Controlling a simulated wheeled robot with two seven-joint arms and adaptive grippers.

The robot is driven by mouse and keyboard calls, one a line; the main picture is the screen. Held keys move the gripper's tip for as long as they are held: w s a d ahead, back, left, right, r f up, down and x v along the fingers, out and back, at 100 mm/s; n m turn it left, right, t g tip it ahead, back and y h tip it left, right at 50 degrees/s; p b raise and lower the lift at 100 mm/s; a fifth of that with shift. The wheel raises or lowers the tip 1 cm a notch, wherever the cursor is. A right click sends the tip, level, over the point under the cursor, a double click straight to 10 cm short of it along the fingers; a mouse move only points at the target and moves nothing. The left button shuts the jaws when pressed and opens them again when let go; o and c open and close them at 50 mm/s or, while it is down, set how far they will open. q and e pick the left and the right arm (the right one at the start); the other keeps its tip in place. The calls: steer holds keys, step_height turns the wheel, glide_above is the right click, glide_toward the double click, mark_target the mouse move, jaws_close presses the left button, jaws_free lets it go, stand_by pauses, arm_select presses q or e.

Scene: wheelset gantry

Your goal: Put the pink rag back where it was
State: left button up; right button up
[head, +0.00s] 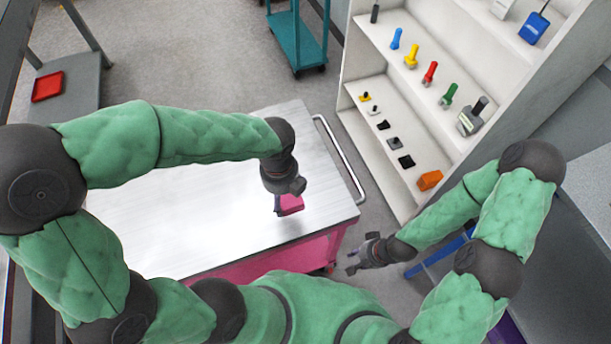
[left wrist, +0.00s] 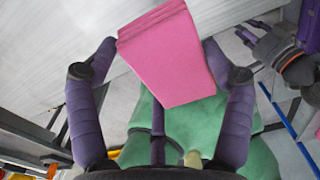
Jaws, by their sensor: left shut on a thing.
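The pink rag (head: 291,204) is a small folded block near the right front part of the steel cart top (head: 240,235). My left gripper (head: 286,192) reaches down from above and is shut on the rag. In the left wrist view the rag (left wrist: 170,55) shows between the gripper's two fingers (left wrist: 160,60), its layered edge toward the cart top. I cannot tell whether the rag touches the cart top. My right gripper (head: 358,262) hangs off the cart's right front corner, empty, with its fingers apart.
The cart top is otherwise bare. A white shelf (head: 400,125) with several coloured tools stands to the right. An orange block (head: 430,180) lies on its lower shelf. A teal cart (head: 296,40) stands behind, and a red tray (head: 47,86) lies on a grey bench at the left.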

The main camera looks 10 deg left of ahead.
arm_select(q)
steer(key=w+f+b, duration=0.1)
steer(key=w+f, duration=0.1)
steer(key=w, duration=0.1)
steer(key=w+f+b, duration=0.1)
steer(key=w+f, duration=0.2)
steer(key=w, duration=0.1)
steer(key=w+f+b, duration=0.1)
steer(key=w+f, duration=0.2)
steer(key=w, duration=0.1)
steer(key=shift+f, duration=0.1)
steer(key=shift+w+f+b, duration=0.25)
steer(key=shift+f+b, duration=0.25)
steer(key=shift+f, duration=0.5)
steer(key=shift+w+f+b, duration=0.2)
steer(key=shift+f+b, duration=0.25)
steer(key=shift+f, duration=0.5)
steer(key=shift+f, duration=0.15)
steer(key=o, duration=1)
step_height(320, 180, up, 12)
steer(key=p, duration=0.4)
